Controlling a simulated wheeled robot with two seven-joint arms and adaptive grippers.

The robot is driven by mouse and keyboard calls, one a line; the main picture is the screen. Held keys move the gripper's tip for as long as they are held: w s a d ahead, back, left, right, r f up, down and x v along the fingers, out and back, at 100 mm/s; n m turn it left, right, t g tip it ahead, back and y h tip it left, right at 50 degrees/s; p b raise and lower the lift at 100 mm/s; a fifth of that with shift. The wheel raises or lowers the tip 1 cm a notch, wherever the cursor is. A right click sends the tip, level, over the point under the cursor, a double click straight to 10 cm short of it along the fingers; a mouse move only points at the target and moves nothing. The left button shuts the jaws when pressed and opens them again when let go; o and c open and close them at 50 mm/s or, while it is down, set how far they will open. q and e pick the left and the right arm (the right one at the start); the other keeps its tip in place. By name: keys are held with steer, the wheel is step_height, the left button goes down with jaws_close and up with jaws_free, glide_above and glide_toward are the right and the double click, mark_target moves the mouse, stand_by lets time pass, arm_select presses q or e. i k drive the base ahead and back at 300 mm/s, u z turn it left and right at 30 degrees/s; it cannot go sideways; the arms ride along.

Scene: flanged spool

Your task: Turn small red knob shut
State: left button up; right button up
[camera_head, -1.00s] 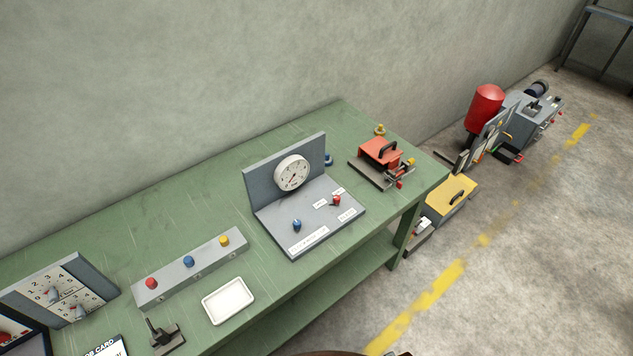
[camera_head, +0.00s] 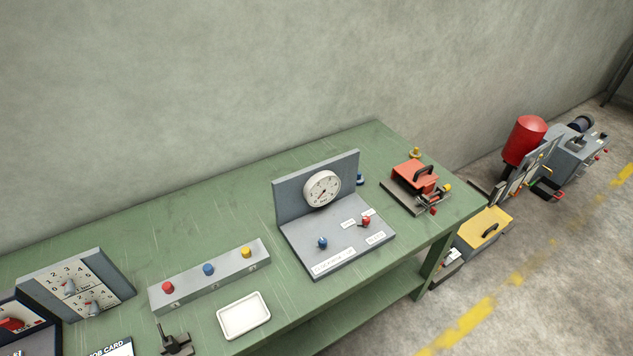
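A small red knob (camera_head: 366,221) stands on the base plate of a grey gauge panel (camera_head: 310,262) on the green workbench. White labels lie beside the knob, too small to read. A blue knob (camera_head: 322,243) stands on the same base plate, to the left and nearer. A round white dial gauge (camera_head: 322,188) is mounted on the panel's upright back. I cannot tell the red knob's turned position at this size. Neither of my grippers shows in the head view.
On the green workbench (camera_head: 222,201) left of the panel are a grey box with red, blue and yellow buttons (camera_head: 209,279), a white tray (camera_head: 244,316) and a dial board (camera_head: 75,287). A red-topped clamp device (camera_head: 415,177) stands right. A yellow box (camera_head: 484,234) is beyond the bench end.

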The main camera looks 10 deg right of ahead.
mark_target(366, 219)
steer(key=k, duration=0.55)
steer(key=z, duration=0.85)
steer(key=i, duration=1.05)
steer(key=u, duration=0.3)
